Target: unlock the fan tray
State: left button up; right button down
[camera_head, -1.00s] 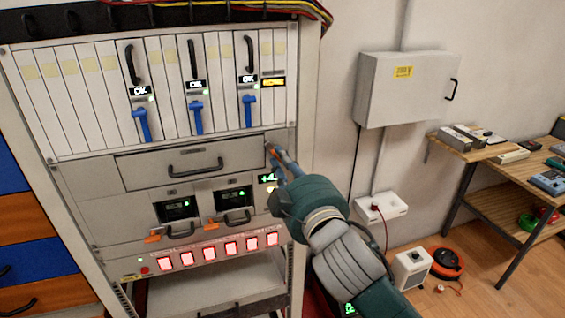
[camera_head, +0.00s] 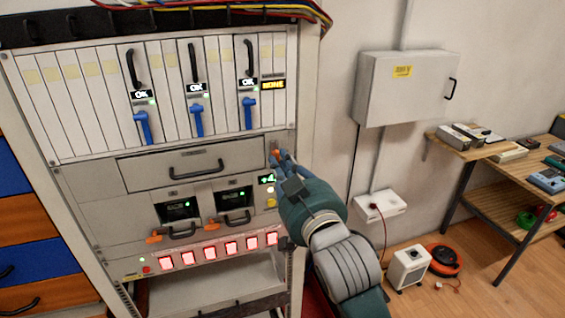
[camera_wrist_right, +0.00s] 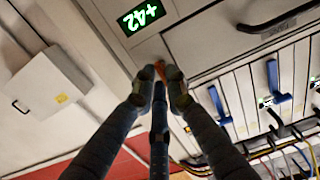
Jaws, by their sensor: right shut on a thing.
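The fan tray (camera_head: 150,174) is a wide grey drawer front with a black bar handle (camera_head: 196,170), under the row of tall cards in the rack. It sits flush as far as I can see. A small orange latch (camera_head: 275,154) is at its right end. My right gripper (camera_head: 279,161) is shut on this latch. In the right wrist view the gripper (camera_wrist_right: 160,88) has its fingertips around the orange latch (camera_wrist_right: 160,67), partly hiding it. My left gripper is not in view.
A green display (camera_wrist_right: 142,16) reads +42 beside the latch. Below the tray are two units with orange levers (camera_head: 154,238) and a row of lit red switches (camera_head: 200,250). Blue card levers (camera_head: 197,120) sit above. A grey wall box (camera_head: 410,88) and a bench (camera_head: 480,150) stand right.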

jog(key=shift+r, duration=0.2)
jog(key=c, duration=1.7)
grip_release()
jog(key=shift+f, duration=0.1)
jog(key=v, duration=0.7)
jog(key=shift+s+d, duration=0.1)
jog(key=shift+s, duration=0.05)
